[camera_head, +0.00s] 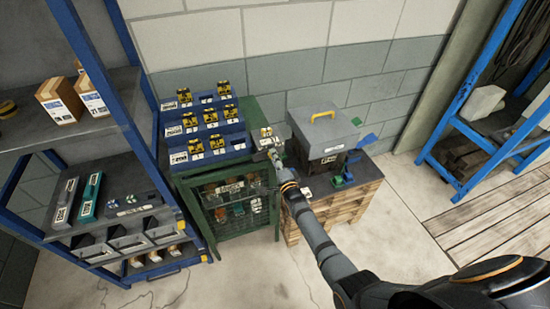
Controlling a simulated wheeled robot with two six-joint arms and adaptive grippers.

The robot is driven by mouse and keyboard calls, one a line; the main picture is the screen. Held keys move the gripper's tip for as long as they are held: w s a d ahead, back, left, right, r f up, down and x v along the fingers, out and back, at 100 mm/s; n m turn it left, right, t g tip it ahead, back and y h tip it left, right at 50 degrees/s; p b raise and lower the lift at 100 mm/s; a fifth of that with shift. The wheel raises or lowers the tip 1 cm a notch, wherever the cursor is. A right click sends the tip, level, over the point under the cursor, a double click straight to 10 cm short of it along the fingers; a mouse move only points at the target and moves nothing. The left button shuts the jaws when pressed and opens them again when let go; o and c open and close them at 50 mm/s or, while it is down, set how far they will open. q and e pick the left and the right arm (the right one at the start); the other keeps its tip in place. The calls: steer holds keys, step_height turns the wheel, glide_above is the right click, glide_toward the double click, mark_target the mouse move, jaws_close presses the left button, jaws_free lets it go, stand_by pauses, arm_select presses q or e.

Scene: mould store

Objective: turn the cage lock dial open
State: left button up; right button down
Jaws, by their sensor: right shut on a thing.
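The green cage (236,229) stands against the wall, with a mesh front and bottles or similar items behind the mesh. My right arm comes in from the lower right. My right gripper (275,156) is at the upper right of the cage front, shut on the lock dial. The gripper and wrist cover the dial, so its turn angle cannot be read. The cage front looks closed. My left gripper is not in view.
Blue stepped racks with yellow-black blocks (208,119) stand on the cage. A grey case (322,131) with a yellow handle sits on a wooden pallet stack (350,206) to the right. Blue shelving (120,105) stands close on the left. Floor in front is clear.

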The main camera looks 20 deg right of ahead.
steer(key=shift+m, duration=0.6)
steer(key=c, duration=1)
jaws_free()
steer(key=s, duration=1.2)
steer(key=shift+d, duration=0.25)
steer(key=shift+f, duration=0.15)
